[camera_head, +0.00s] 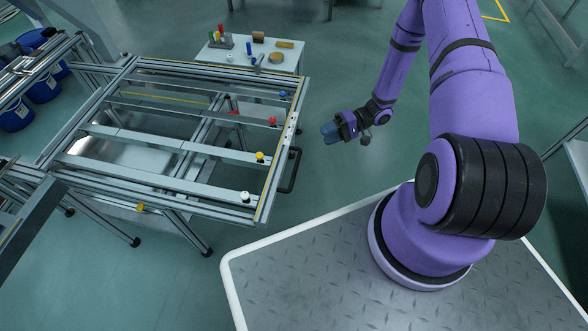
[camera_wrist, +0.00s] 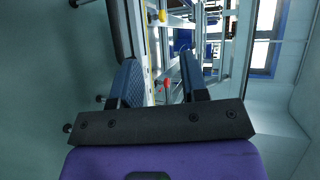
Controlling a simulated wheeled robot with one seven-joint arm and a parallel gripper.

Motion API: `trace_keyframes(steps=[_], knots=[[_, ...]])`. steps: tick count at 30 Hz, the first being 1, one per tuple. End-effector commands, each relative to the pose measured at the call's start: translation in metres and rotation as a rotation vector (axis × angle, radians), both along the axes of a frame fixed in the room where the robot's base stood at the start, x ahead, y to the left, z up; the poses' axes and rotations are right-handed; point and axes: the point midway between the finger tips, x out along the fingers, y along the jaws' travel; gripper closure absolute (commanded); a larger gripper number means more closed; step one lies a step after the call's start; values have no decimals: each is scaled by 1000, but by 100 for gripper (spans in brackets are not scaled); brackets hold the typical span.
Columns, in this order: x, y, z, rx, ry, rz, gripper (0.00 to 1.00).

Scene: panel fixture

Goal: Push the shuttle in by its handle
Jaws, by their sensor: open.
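The panel fixture (camera_head: 150,196), an aluminium frame with several cross rails, stands at the left of the head view. A black U-shaped handle (camera_head: 293,172) sticks out from its right end rail. I cannot tell which part is the shuttle itself. My gripper (camera_head: 329,131) is open and empty, in free air to the right of that rail, apart from the handle and a little farther back. In the wrist view my gripper's dark fingers (camera_wrist: 160,75) are spread. A dark bar (camera_wrist: 119,28), likely the handle, shows beyond the left finger.
White (camera_head: 245,196), yellow (camera_head: 260,157), red (camera_head: 272,121) and blue (camera_head: 283,94) knobs line the fixture's right side. A small white table (camera_head: 222,55) with several items stands behind. Blue barrels (camera_head: 14,116) stand far left. The floor right of the handle is clear.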

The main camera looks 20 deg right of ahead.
Motion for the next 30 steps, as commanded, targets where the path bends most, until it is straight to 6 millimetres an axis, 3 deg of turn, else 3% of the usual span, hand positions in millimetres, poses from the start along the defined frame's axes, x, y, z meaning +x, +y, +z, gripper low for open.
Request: trace_keyframes(steps=[3, 10, 19, 30], knots=[[-15, 4, -40, 47, -2, -63, 59], [-34, 13, -86, 94, -16, -150, 59], [-35, 27, -98, 102, -23, -169, 59], [-21, 87, -110, 101, -22, -166, 59]])
